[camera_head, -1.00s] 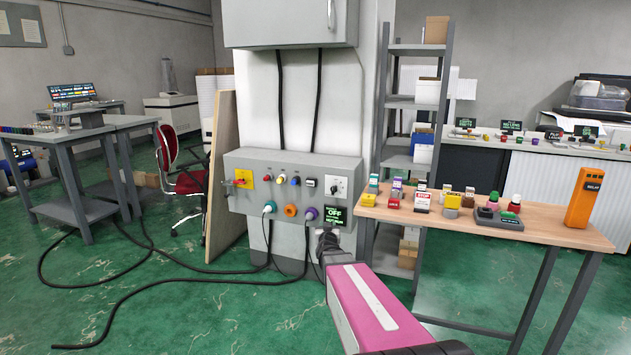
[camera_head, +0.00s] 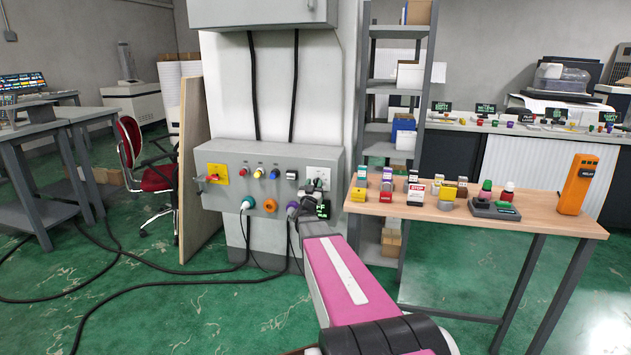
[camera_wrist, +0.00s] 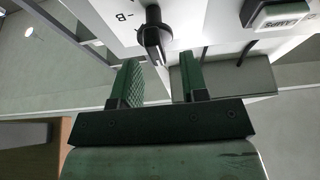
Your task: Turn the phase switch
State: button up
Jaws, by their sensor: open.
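The phase switch (camera_head: 322,172) is a white plate with a black knob at the right end of the grey wall box, partly covered by my gripper in the head view. In the wrist view its black knob (camera_wrist: 153,36) points towards my gripper, with a letter B marked on the plate to its left. My gripper (camera_wrist: 161,72) is open and empty, its two green-padded fingers apart. The knob appears just beyond the fingertips, roughly in line with the gap; I see no contact. In the head view my gripper (camera_head: 316,190) is at the box's right end.
The grey box (camera_head: 226,158) also carries a yellow plate with a red switch (camera_head: 216,174), several small buttons, and coloured sockets. A small dark display (camera_head: 323,209) is mostly hidden. A wooden table (camera_head: 535,210) with small objects stands to the right. Cables lie on the floor at left.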

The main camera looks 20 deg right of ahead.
aim_at(316, 181)
jog(key=shift+x, duration=1.5)
jog(key=c, duration=0.6)
jog(key=shift+o, duration=0.2)
jog(key=shift+m, duration=0.4)
jog(key=m+g+h, duration=0.1)
jog(key=m, duration=0.1)
jog(key=m+g+h, duration=0.1)
jog(key=m, duration=0.3)
jog(key=shift+s+d+f+g+h, duration=0.2)
jog(key=shift+d+g+h, duration=0.1)
jog(key=shift+g+h, duration=0.1)
jog(key=shift+s+d+f+m+g+h, duration=0.15)
jog(key=shift+m+g, duration=0.25)
jog(key=shift+m, duration=0.5)
jog(key=shift+r+m+g+h, duration=0.1)
jog(key=shift+m+g, duration=0.3)
jog(key=shift+m, duration=0.5)
jog(key=shift+s+d+f+m+g+h, duration=0.15)
jog(key=shift+m+g, duration=0.25)
jog(key=shift+m, duration=0.5)
jog(key=shift+w+m, duration=0.1)
jog(key=shift+m, duration=0.2)
